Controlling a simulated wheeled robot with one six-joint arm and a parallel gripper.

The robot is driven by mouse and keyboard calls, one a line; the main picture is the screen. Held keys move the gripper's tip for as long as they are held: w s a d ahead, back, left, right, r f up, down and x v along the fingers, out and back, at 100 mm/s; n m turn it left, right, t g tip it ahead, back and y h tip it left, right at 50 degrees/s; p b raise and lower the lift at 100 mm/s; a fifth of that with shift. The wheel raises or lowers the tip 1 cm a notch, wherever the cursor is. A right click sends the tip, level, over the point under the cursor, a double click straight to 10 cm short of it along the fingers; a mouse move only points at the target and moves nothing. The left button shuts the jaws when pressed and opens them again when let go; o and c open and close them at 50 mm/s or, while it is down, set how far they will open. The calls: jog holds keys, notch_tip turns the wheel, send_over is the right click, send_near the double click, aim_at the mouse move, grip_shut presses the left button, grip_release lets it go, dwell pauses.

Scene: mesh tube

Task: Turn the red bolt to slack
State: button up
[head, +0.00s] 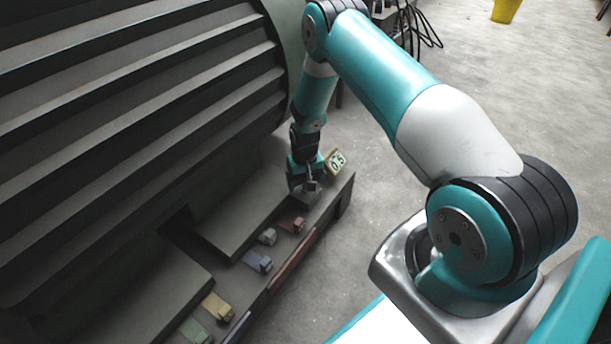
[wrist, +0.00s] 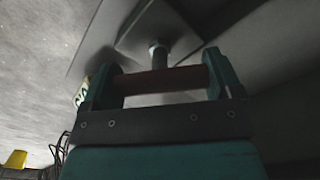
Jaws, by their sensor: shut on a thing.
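My gripper (head: 308,184) points down at the far right end of the machine's dark ledge in the head view. In the wrist view my gripper (wrist: 163,84) has its two teal fingers on either end of a dark red-brown bar. This bar looks like the head of the red bolt (wrist: 160,81). A short grey stem (wrist: 158,54) runs from it to a grey plate. In the head view the gripper hides most of what it holds, and the bolt's turn angle cannot be told.
A large ribbed dark machine (head: 130,110) fills the left. Along its ledge sit a small reddish block (head: 292,223), a grey one (head: 267,236), a blue one (head: 257,261), a yellow one (head: 217,305) and a green one (head: 195,332). A number plate (head: 336,162) stands beside the gripper. Open floor lies right.

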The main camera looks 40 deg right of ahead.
jog(key=shift+w+r+n+p, duration=0.15)
jog(key=shift+n+p, duration=0.45)
jog(key=shift+n, duration=1)
jog(key=shift+w, duration=0.1)
jog(key=o, duration=0.7)
jog(key=shift+o, duration=0.2)
notch_tip(320, 180, up, 17)
jog(key=p, duration=0.6)
jog(key=shift+r, duration=0.1)
